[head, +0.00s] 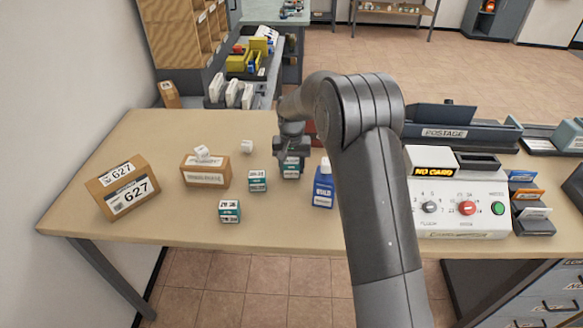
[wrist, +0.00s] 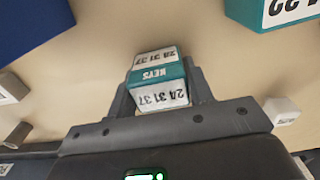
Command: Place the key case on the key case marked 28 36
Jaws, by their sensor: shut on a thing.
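My gripper (head: 291,150) is shut on a teal and white key case (head: 291,170), reaching down over the middle of the table. In the wrist view the held key case (wrist: 158,80) sits between the two fingers and reads "KEYS" and "24 31 37", upside down. Whether it touches the table is unclear. A second key case (head: 257,181) stands left of it; a teal case is partly visible in the wrist view (wrist: 262,12), its label cut off. A third key case (head: 229,211) stands nearer the front edge; its small print looks like "28 36", but is hard to read.
A brown carton with a white cube on top (head: 205,172), a box marked 627 (head: 125,187) and a small white cube (head: 247,146) are to the left. A control panel (head: 455,195) stands at right.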

